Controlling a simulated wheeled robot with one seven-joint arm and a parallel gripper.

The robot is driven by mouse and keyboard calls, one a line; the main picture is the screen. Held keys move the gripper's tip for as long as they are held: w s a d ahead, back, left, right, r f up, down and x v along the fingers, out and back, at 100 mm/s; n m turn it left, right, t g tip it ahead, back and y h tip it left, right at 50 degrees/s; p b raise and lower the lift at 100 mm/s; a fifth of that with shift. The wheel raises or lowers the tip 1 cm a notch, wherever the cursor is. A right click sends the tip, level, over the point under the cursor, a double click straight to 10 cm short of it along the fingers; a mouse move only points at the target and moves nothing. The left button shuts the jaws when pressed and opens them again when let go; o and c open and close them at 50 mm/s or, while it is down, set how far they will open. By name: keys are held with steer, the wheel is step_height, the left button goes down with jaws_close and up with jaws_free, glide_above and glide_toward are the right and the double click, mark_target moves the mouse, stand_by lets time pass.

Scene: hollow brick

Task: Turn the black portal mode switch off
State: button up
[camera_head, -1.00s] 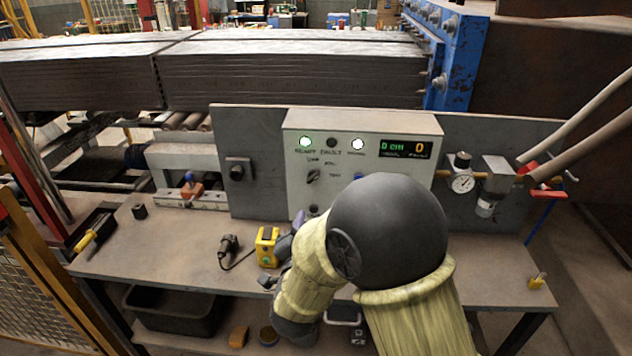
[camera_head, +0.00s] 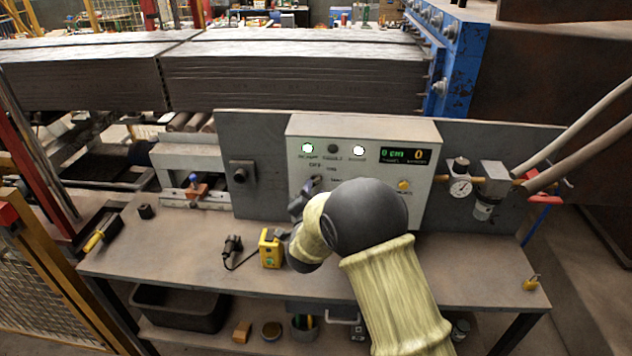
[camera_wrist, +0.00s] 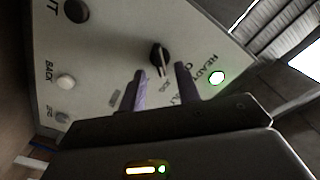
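The black rotary mode switch (camera_wrist: 160,55) is on the pale grey control box (camera_head: 425,128). In the wrist view its knob has a pale pointer line and stands just beyond and between my two fingertips. My gripper (camera_wrist: 161,72) is open, with a gap between each purple-grey finger and the knob; contact does not show. In the head view my gripper (camera_head: 305,196) is at the lower left of the box front, by the switch (camera_head: 317,180), which it partly hides. The small label by the knob reads JOG; others are hidden or blurred.
A lit green lamp (camera_head: 307,148), a dark lamp (camera_head: 333,149), a white lamp (camera_head: 358,150) and a display (camera_head: 405,155) top the box. A yellow button (camera_head: 403,185) is at right. A yellow device (camera_head: 270,248) stands on the bench (camera_head: 190,255) below my gripper.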

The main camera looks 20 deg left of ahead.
mark_target(315, 184)
steer(key=shift+p+x, duration=0.3)
steer(key=shift+x, duration=1.25)
steer(key=shift+c, duration=0.2)
jaws_close()
steer(key=shift+f+n+b, duration=0.1)
steer(key=shift+n+b, duration=0.3)
steer(key=n+b, duration=0.2)
steer(key=n, duration=0.1)
steer(key=shift+a, duration=0.1)
steer(key=shift+a+n+b, duration=0.1)
steer(key=shift+n+b, duration=0.55)
steer(key=shift+n, duration=2.05)
